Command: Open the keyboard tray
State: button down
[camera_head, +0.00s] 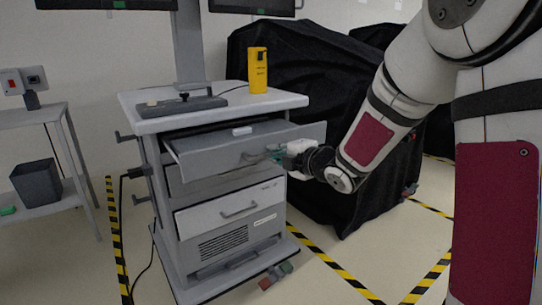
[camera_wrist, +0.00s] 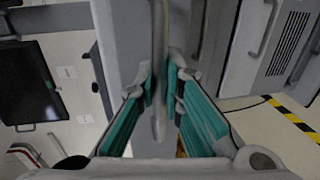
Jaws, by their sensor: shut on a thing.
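The grey keyboard tray (camera_head: 215,152) sits just under the white top of the cart and stands partly pulled out. Its dark interior shows as a gap below the top, with a small white object (camera_head: 242,131) at its upper edge. My gripper (camera_head: 272,154) is at the tray's front, to the right of its middle, with its teal fingers shut on the handle. In the wrist view the long grey handle (camera_wrist: 160,50) runs between the teal finger pads (camera_wrist: 162,95). The gripper hides part of the handle in the head view.
Closed drawers (camera_head: 232,208) lie below the tray. A yellow device (camera_head: 258,70) and a monitor stand rest on the cart top (camera_head: 150,112). Black-covered carts (camera_head: 300,90) stand close behind on the right.

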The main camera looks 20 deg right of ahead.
jog(key=shift+f+v, duration=0.15)
jog(key=shift+v, duration=0.65)
jog(key=shift+f+v, duration=0.15)
jog(key=shift+v, duration=0.65)
jog(key=c, duration=1.7)
grip_release()
jog(key=shift+s, duration=0.1)
jog(key=v, duration=1.1)
jog(key=shift+s+d, duration=0.2)
jog(key=shift+s, duration=0.15)
jog(key=shift+d, duration=0.1)
